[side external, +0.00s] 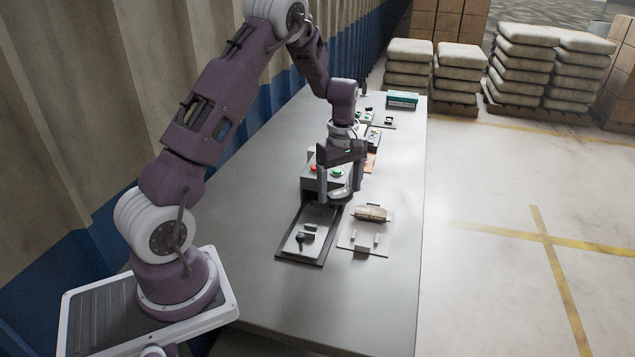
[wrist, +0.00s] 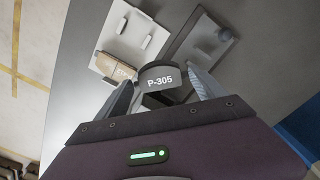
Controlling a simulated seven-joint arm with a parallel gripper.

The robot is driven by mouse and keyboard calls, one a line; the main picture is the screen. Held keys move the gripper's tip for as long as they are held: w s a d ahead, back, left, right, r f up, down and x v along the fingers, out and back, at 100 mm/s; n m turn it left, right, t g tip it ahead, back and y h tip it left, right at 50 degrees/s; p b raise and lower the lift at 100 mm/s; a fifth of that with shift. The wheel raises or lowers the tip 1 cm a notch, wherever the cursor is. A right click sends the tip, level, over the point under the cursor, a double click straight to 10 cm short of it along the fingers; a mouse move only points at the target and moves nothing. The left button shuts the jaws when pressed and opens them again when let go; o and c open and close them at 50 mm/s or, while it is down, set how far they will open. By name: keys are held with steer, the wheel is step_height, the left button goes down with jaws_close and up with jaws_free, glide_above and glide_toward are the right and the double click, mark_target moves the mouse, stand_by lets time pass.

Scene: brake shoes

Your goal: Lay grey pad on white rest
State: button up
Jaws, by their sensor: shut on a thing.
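My gripper (side external: 340,192) is shut on a dark grey curved pad (wrist: 160,78) marked P-305. The pad sits between the two fingers in the wrist view, held above the table; in the side view the fingers largely hide it. A white rest (side external: 352,240) with two short upright pegs lies on the table to the right of and nearer than my gripper. It also shows at upper left in the wrist view (wrist: 111,40). A brown, lettered pad (side external: 371,214) lies at its far edge. The held pad is apart from the rest.
A pale plate in a dark tray (side external: 292,258) carries small black parts, left of the white rest. A control box (side external: 312,184) with red and green buttons stands behind the gripper. Small parts and a teal box (side external: 402,100) are farther back. The near table is clear.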

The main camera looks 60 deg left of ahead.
steer(key=w+d+f+m, duration=0.3)
steer(key=w+d+m, duration=0.25)
steer(key=m, duration=0.35)
steer(key=shift+s+d+f, duration=0.15)
steer(key=shift+f, duration=0.8)
steer(key=shift+s+d+f, duration=0.1)
steer(key=shift+s+f, duration=0.05)
steer(key=shift+f, duration=0.8)
steer(key=shift+s+d+f, duration=0.15)
steer(key=shift+f, duration=0.8)
steer(key=shift+f, duration=0.35)
steer(key=o, duration=1.7)
steer(key=shift+r, duration=0.1)
